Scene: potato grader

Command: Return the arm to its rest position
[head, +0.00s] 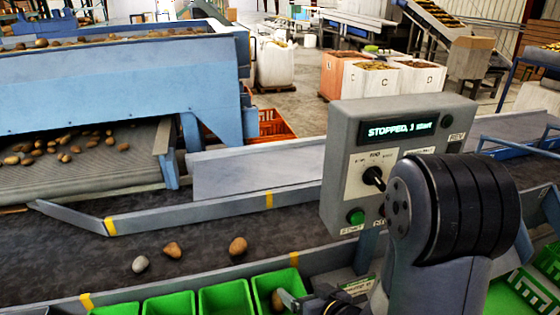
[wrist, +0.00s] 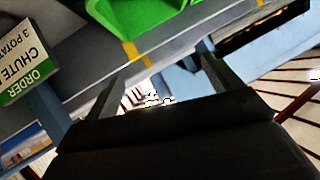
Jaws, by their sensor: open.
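My gripper (wrist: 160,85) is open in the wrist view, its two fingers spread with nothing between them. My arm rises at the lower right of the head view and hides part of the control panel (head: 345,180).
The dark belt (head: 80,270) carries a few potatoes, one of them brown (head: 237,246). The panel's display (head: 400,128) begins with "STOPPED". An order chute sign (wrist: 30,72) stands at the wrist view's left, and a green bin (wrist: 135,15) is at its top.

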